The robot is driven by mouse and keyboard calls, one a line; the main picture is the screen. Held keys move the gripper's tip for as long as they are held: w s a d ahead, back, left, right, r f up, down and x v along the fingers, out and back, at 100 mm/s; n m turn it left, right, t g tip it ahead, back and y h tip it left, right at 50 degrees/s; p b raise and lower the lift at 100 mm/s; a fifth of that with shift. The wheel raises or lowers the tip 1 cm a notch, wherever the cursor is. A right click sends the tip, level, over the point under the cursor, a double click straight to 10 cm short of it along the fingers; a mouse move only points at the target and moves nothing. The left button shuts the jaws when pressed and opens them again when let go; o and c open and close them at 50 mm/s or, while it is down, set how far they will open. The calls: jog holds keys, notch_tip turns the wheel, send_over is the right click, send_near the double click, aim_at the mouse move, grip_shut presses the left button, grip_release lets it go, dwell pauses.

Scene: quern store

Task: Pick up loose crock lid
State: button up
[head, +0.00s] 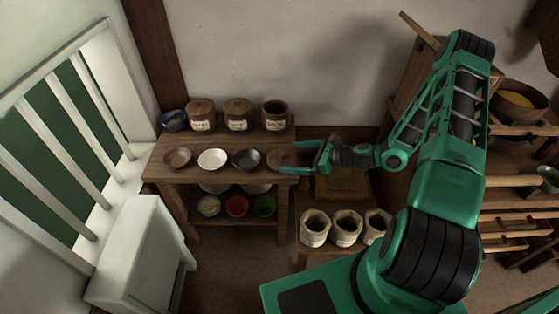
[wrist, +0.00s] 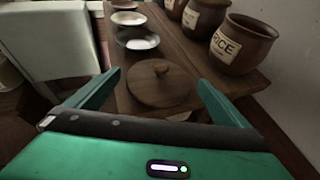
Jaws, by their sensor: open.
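The loose crock lid (wrist: 158,84) is a round brown wooden disc with a small knob, lying flat on the table near its right end. In the head view the lid (head: 281,157) is partly covered by my gripper (head: 296,160). In the wrist view my gripper (wrist: 152,98) is open, with a green finger on each side of the lid and gaps between. Two other crocks, left (head: 201,114) and middle (head: 237,114), have lids on.
A dark bowl (head: 246,159), a white bowl (head: 212,158) and a brown bowl (head: 177,158) stand left of the lid on the wooden table (head: 160,145). Several sacks (head: 345,228) stand on a low bench at front right. A railing (head: 62,85) is at left.

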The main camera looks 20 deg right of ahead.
aim_at(282, 156)
jog(key=shift+x, duration=2.85)
jog(key=shift+w+d, duration=0.1)
jog(key=shift+d, duration=0.05)
jog(key=c, duration=0.7)
